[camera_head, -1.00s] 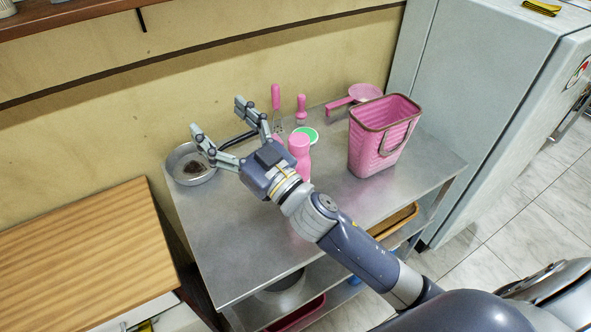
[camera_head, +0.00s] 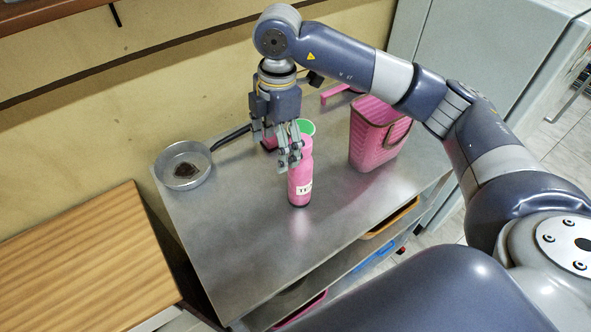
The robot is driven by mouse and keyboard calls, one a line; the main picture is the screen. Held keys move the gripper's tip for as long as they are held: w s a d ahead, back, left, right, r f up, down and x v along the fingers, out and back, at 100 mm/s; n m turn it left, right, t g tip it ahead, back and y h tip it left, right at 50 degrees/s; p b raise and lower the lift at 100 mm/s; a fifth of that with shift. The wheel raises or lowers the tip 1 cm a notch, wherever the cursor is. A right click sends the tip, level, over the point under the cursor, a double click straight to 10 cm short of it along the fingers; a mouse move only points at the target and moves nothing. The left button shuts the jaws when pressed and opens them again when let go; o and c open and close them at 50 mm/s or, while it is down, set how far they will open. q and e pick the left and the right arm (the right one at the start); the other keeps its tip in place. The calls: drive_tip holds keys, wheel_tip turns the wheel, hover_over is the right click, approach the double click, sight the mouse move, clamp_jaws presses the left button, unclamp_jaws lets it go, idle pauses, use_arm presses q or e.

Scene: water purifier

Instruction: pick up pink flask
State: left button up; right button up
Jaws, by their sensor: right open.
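The pink flask (camera_head: 300,187) stands upright on the steel table (camera_head: 235,240), with a white label low on its side. My right gripper (camera_head: 285,160) points down at the flask's upper left. Its fingers are open and overlap part of the flask's neck in the picture. I cannot tell whether they touch it. My left gripper is not in view.
A pan (camera_head: 183,165) with something dark in it stands at the left, its handle reaching toward my gripper. A pink basket (camera_head: 372,140) stands to the right of the flask. A green-topped item (camera_head: 305,127) is close behind. The table's front is clear.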

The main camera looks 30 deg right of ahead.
sight(302, 160)
drive_tip(key=d, duration=0.1)
drive_tip(key=w+d+r+m+h, duration=0.1)
drive_tip(key=d, duration=0.1)
drive_tip(key=d+h, duration=0.1)
drive_tip(key=d, duration=0.1)
drive_tip(key=shift+w+d+r+m, duration=0.1)
drive_tip(key=shift+w+r+m, duration=0.1)
drive_tip(key=shift+r+m, duration=0.2)
drive_tip(key=shift+d+f, duration=0.15)
drive_tip(key=shift+d, duration=0.15)
drive_tip(key=f, duration=0.4)
drive_tip(key=shift+s+d+f, duration=0.1)
drive_tip(key=shift+s+d, duration=0.05)
drive_tip(key=shift+s, duration=0.05)
drive_tip(key=shift+d+f, duration=0.1)
drive_tip(key=shift+f, duration=0.3)
drive_tip(key=f, duration=0.1)
drive_tip(key=f+p, duration=0.1)
drive_tip(key=f, duration=0.1)
drive_tip(key=f+p, duration=0.1)
drive_tip(key=shift+s+d+f, duration=0.1)
drive_tip(key=shift+s+f, duration=0.15)
drive_tip(key=shift+s, duration=0.15)
drive_tip(key=shift+f, duration=0.3)
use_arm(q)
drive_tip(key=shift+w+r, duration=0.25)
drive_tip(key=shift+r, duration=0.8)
use_arm(e)
drive_tip(key=shift+w, duration=0.1)
clamp_jaws()
